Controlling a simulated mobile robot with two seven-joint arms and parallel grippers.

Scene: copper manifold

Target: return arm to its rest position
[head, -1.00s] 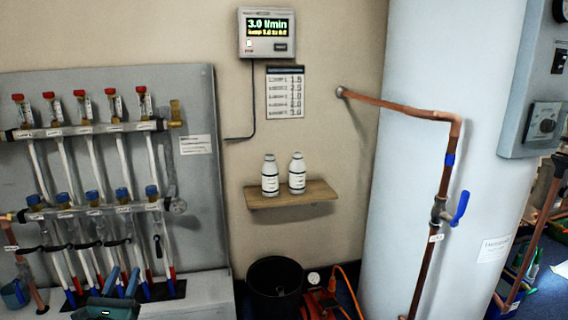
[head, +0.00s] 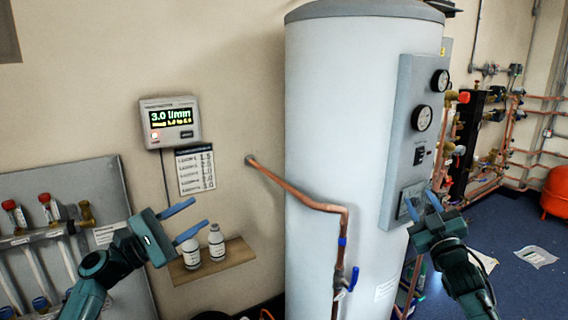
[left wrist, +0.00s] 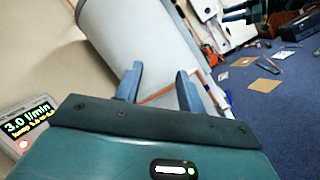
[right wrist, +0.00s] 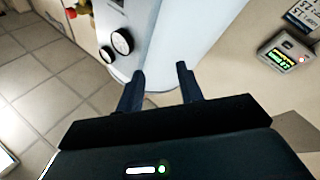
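My left gripper (head: 182,222) is raised at the left in the head view, in front of the wall and close to the small shelf in the picture. Its two blue fingers are apart with nothing between them, as the left wrist view (left wrist: 158,88) also shows. My right gripper (head: 424,207) is raised at the right, in front of the tank's control panel in the picture. Its fingers are apart and empty in the right wrist view (right wrist: 160,88). I cannot tell the exact distance from either gripper to the things behind it.
A white tank (head: 320,120) with a control panel (head: 405,140) stands centrally. A copper pipe (head: 300,195) with a blue-handled valve (head: 353,279) runs before it. A wooden shelf (head: 238,254) holds two white bottles (head: 216,242). A flow display (head: 170,122) and manifold board (head: 95,185) are left.

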